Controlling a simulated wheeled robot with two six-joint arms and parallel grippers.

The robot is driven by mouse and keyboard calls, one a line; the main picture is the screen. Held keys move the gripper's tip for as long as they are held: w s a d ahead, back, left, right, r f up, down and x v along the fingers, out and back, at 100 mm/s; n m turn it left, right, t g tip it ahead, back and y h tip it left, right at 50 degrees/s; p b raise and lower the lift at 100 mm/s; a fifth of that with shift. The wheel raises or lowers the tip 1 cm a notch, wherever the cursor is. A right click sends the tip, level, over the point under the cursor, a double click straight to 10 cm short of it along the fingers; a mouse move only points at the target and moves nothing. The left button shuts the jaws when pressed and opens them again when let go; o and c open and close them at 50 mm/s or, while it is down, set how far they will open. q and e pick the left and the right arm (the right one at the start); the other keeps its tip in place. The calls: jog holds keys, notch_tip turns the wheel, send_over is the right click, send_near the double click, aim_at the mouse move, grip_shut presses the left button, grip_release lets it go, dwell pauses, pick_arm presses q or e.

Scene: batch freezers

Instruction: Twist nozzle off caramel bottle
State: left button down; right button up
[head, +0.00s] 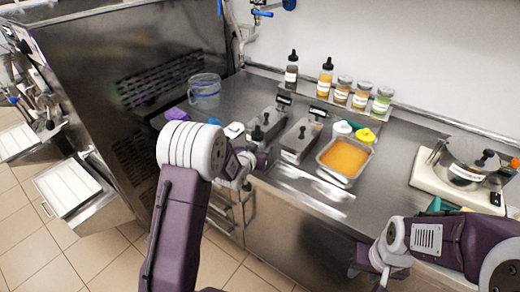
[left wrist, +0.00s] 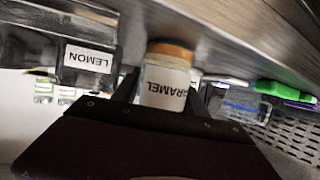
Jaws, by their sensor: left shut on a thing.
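The caramel bottle (left wrist: 166,88) shows in the left wrist view with its white CARAMEL label upside down and an orange-brown band above it. My left gripper (left wrist: 160,98) is shut on it, with a dark finger at either side. The bottle's nozzle end is hidden behind the gripper body in that view. In the head view my left gripper (head: 246,160) is at the counter's front left, largely hidden by my arm. A small black tip (head: 257,134) shows beside it. My right gripper (head: 368,268) is low in front of the counter, apart from the bottle; its jaw opening is unclear.
Two nozzle bottles (head: 325,77) and several jars (head: 360,95) line the back shelf.

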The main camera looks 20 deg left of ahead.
pick_arm(q)
jog(key=c, duration=0.6)
grip_release()
jog(key=shift+f, duration=0.1)
jog(key=shift+s+r+p, duration=0.1)
jog(key=shift+r+p, duration=0.2)
jog(key=shift+r, duration=0.05)
jog(key=d+v, duration=0.1)
jog(key=v, duration=1.1)
jog(key=s+f+g, duration=0.3)
jog(key=s+g, duration=0.1)
jog(key=s, duration=0.3)
jog(key=s+f+g, duration=0.3)
jog(key=s+g, duration=0.1)
jog(key=s, duration=0.3)
jog(key=s+f+n+g+y, duration=0.1)
jog(key=s+f+g, duration=0.3)
jog(key=s, duration=0.3)
jog(key=shift+s+d+f, duration=0.1)
jog(key=shift+s+d, duration=0.05)
jog(key=shift+s, duration=0.25)
jog(key=shift+o, duration=0.4)
jog(key=shift+s, duration=0.2)
